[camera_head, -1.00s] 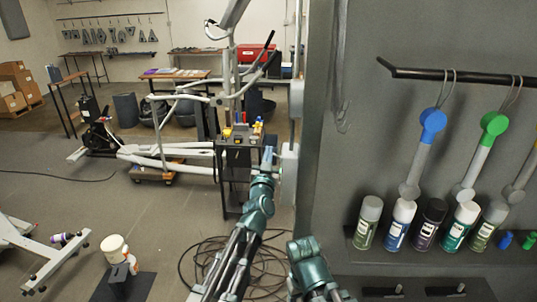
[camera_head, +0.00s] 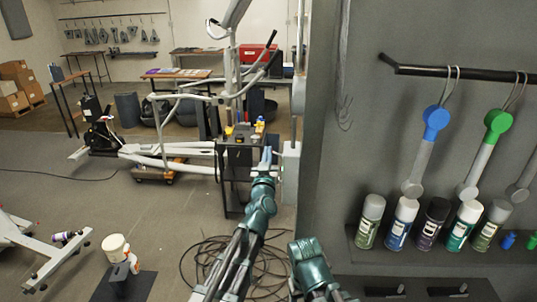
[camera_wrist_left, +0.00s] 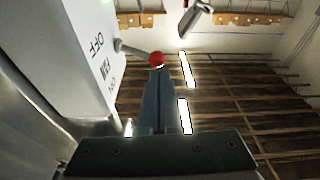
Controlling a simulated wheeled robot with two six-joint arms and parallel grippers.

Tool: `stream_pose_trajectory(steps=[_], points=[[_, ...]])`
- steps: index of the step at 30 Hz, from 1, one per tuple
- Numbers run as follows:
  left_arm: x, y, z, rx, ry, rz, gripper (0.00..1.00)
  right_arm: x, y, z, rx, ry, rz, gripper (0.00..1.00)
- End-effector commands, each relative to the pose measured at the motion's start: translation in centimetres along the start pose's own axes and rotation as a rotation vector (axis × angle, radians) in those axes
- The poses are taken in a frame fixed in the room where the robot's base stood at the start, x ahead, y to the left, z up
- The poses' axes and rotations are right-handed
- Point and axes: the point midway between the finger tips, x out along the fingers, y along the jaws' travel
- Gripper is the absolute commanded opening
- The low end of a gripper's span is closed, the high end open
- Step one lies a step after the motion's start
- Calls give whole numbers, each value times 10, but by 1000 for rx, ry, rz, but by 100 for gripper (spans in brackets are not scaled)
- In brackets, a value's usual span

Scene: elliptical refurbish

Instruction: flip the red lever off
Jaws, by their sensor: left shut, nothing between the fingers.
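The red lever shows in the left wrist view as a red ball (camera_wrist_left: 157,58) on a short grey stem. The stem comes out of the side of a pale box (camera_wrist_left: 70,45) marked OFF and ON, beside the OFF word. My left gripper (camera_wrist_left: 158,72) is shut and empty, its fingertips just below the ball in the picture. I cannot tell whether they touch it. In the head view my left gripper (camera_head: 267,156) is beside the grey box (camera_head: 290,163) on a post; the red ball cannot be made out there.
A dark stand (camera_head: 236,160) with small items is left of my left gripper. A grey panel (camera_head: 440,35) with a can shelf fills the right. An elliptical machine (camera_head: 165,150) is behind on the left. A coiled cable (camera_head: 200,262) lies on the floor.

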Motion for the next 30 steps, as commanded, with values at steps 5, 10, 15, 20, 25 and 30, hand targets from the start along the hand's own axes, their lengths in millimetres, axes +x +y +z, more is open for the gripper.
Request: stream_pose_trajectory(steps=[5,10,15,20,25,30], points=[[-1,-3,7,-112,0,-23,0,7,-1,0,-1,0,0,67],[-3,-7,15,-262,0,-53,0,13,-1,-1,-3,0,1,67],[-4,-9,23,-414,-1,-84,0,19,-2,-1,-4,0,1,67],[-5,-10,23,-444,0,-91,0,18,-2,-1,-4,0,1,67],[-5,-11,21,-442,0,-91,0,17,-2,-1,-4,0,1,67],[-7,-16,13,-443,0,-91,0,9,-1,0,-3,0,0,67]])
